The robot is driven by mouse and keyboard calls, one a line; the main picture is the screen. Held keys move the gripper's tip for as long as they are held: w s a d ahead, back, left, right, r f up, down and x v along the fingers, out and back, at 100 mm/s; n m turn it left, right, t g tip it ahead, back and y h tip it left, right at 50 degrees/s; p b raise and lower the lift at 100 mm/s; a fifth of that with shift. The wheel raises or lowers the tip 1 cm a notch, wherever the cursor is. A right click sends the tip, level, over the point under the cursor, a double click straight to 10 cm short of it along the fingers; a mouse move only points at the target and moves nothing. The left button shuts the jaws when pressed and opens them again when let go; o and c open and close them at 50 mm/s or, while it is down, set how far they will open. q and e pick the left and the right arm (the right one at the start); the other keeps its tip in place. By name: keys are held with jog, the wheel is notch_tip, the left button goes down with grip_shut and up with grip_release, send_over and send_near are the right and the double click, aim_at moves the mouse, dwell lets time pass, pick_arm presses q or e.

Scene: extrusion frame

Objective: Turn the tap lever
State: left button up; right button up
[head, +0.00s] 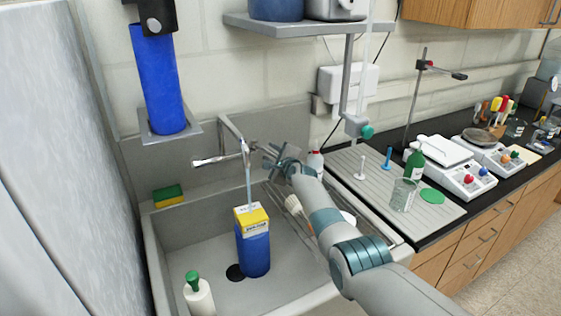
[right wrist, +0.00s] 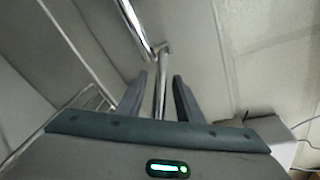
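The chrome tap (head: 232,130) stands at the back of the sink, with a lever-like bar (head: 210,161) pointing left. A thin pale vertical streak, water or pipe, runs from it down to a blue bottle with a yellow-and-white label (head: 254,255). My right gripper (head: 268,158) is just right of the tap. In the right wrist view its two fingers (right wrist: 160,100) are apart, and a chrome rod (right wrist: 162,75) shows between them. I cannot tell whether they touch it. My left gripper is not in view.
The sink (head: 190,235) holds a white bottle with a green cap (head: 198,295). A yellow-green sponge (head: 168,195) lies on its left ledge. A shelf (head: 300,26) hangs above.

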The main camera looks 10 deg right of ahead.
aim_at(273, 155)
jog(key=shift+p+v, duration=1.25)
jog(key=shift+p, duration=0.2)
jog(key=shift+s+r, duration=0.15)
jog(key=shift+s, duration=0.25)
jog(key=shift+p+v, duration=0.5)
jog(key=shift+v, duration=0.7)
jog(key=b+v, duration=0.2)
jog(key=v, duration=0.9)
jog(key=shift+s+d, duration=0.15)
jog(key=shift+s, duration=0.15)
jog(key=shift+c, duration=0.3)
